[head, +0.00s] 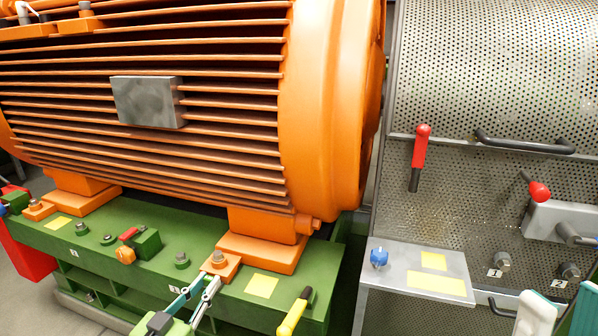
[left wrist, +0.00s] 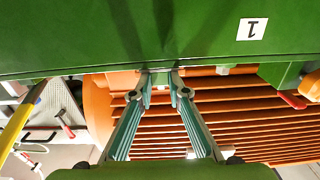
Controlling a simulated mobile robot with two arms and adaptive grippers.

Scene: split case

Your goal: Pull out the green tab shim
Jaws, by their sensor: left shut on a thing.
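My left gripper (head: 207,282) reaches up from the bottom of the head view to the front edge of the green base, at the orange motor foot (head: 262,252). In the left wrist view its two fingertips (left wrist: 160,82) are shut on a small green piece (left wrist: 160,77), which looks like the green tab shim, at the edge of the green base. The shim is mostly hidden; in the head view the fingers and foot cover it. My right gripper (head: 560,308) is partly in view at the lower right, fingers apart and empty.
The green base (head: 205,247) carries bolts, yellow labels and a yellow-handled tool (head: 295,312) right of my left gripper. The orange motor (head: 330,110) stands above. A grey shelf (head: 415,270) with a blue knob (head: 379,257) and a perforated guard (head: 490,80) are at the right.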

